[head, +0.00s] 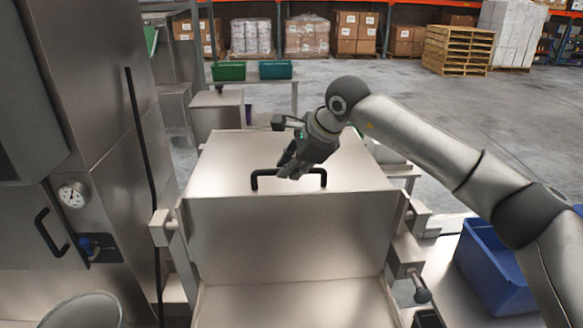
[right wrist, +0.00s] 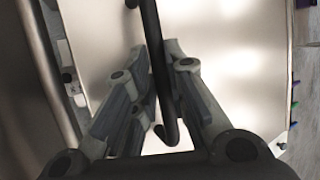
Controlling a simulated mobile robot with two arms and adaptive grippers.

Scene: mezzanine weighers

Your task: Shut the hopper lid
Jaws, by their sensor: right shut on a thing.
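The hopper (head: 290,238) is a bare metal box in the middle of the head view. Its lid (head: 350,160) is a wide, smooth metal panel with a black bar handle (head: 322,178) near its front edge. The head view does not show clearly whether the lid sits fully down. My right gripper (head: 289,168) is at the handle's left part and shut on it. In the right wrist view the black handle (right wrist: 155,50) runs between the fingers of the right gripper (right wrist: 160,90). My left gripper is not in view.
A metal cabinet with a dial gauge (head: 72,195) stands close on the left. A blue crate (head: 490,270) is at the lower right. Green (head: 229,71) and teal (head: 276,69) bins stand on a bench behind. Open floor lies at the back right.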

